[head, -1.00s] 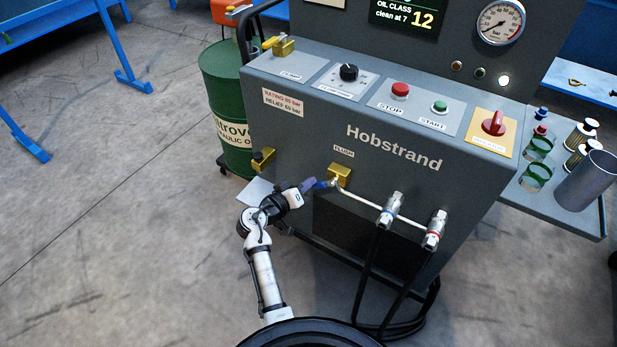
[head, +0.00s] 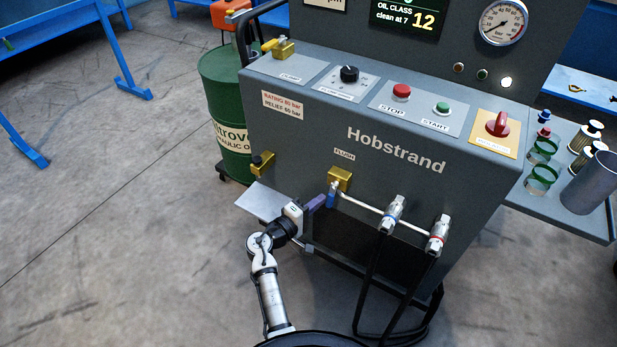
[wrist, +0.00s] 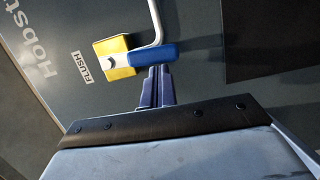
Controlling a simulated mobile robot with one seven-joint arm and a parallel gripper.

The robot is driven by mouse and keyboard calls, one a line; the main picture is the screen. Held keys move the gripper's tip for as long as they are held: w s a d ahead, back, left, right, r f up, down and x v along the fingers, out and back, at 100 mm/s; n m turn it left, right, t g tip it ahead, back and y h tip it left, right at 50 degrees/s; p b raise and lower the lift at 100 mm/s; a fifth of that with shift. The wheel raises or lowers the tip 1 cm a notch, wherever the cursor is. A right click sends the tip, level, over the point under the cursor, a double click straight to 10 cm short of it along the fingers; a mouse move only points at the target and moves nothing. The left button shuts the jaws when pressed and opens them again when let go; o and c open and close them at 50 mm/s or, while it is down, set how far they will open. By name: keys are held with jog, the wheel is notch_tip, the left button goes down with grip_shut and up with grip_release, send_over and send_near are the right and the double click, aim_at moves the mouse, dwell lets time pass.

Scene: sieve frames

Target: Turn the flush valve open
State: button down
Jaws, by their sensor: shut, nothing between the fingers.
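The flush valve has a yellow body (head: 340,178) on the front of the dark grey machine, under the FLUSH label. Its blue handle (head: 331,200) hangs down from the valve. My gripper (head: 322,199) is shut and empty, just left of the handle in the head view. In the wrist view the shut fingertips (wrist: 160,72) are right beside the handle's edge; I cannot tell whether they touch it.
A white pipe (head: 362,206) runs right from the valve to two hose couplings (head: 393,213) with black hoses below. Another brass valve (head: 262,163) is to the left. A light plate (head: 260,203) juts out near my wrist. A green drum (head: 226,110) stands left of the machine.

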jog(key=shift+s+d+f+n, duration=0.1)
jog(key=shift+d+n, duration=0.1)
jog(key=shift+n, duration=0.2)
dwell(0.4)
